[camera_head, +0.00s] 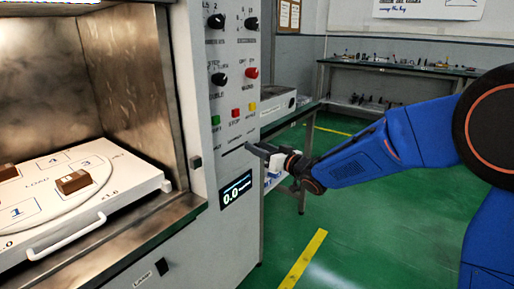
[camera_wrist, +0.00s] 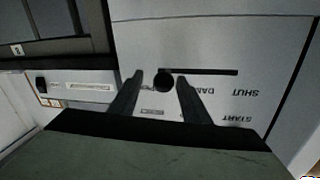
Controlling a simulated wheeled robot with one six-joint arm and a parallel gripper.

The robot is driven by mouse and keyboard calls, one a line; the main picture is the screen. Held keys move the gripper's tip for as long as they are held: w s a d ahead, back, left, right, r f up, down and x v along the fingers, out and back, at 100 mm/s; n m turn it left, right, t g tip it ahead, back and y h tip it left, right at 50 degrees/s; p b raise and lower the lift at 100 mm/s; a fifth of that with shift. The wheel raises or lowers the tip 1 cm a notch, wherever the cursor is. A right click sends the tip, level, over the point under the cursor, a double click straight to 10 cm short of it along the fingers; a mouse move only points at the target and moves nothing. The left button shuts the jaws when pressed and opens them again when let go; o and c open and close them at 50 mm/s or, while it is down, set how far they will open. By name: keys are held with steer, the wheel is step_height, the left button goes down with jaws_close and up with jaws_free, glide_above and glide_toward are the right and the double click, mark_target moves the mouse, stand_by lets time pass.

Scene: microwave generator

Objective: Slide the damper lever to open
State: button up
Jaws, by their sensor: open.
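The damper lever's round black knob (camera_wrist: 164,82) shows in the wrist view at the left end of a dark horizontal slot (camera_wrist: 205,72). Upside-down lettering reads "SHUT" near the slot's right end. My gripper (camera_wrist: 160,85) is open, with one finger on each side of the knob; I cannot tell whether either finger touches it. In the head view my gripper (camera_head: 258,150) is at the control panel's right part, level with a dark slot line (camera_head: 233,149). The knob is hidden there by the gripper.
The control panel (camera_head: 226,130) has knobs, a red button (camera_head: 251,73) and a lit display (camera_head: 236,190) below the slot. The open chamber (camera_head: 130,80) holds a tray (camera_head: 105,200) with brown blocks. Green floor is free to the right; a bench (camera_head: 400,68) stands behind.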

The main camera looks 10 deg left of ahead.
steer(key=v, duration=1.6)
steer(key=shift+d, duration=0.15)
steer(key=d+m+t+h, duration=0.35)
steer(key=d+h, duration=0.45)
steer(key=d, duration=0.7)
steer(key=s+d+f+m+g+h, duration=0.1)
steer(key=s+d+m+g+h, duration=0.3)
steer(key=d, duration=0.9)
steer(key=s+d+f+g+h, duration=0.1)
steer(key=s+d+f, duration=0.1)
steer(key=s, duration=0.7)
steer(key=s+d+f+m+g+h, duration=0.1)
steer(key=s+d+f+g, duration=0.1)
steer(key=s, duration=0.7)
steer(key=s+d+f+g+h, duration=0.1)
steer(key=s+d+f, duration=0.2)
steer(key=s, duration=0.7)
steer(key=shift+f+g, duration=0.35)
steer(key=shift+f, duration=0.05)
steer(key=shift+m, duration=0.25)
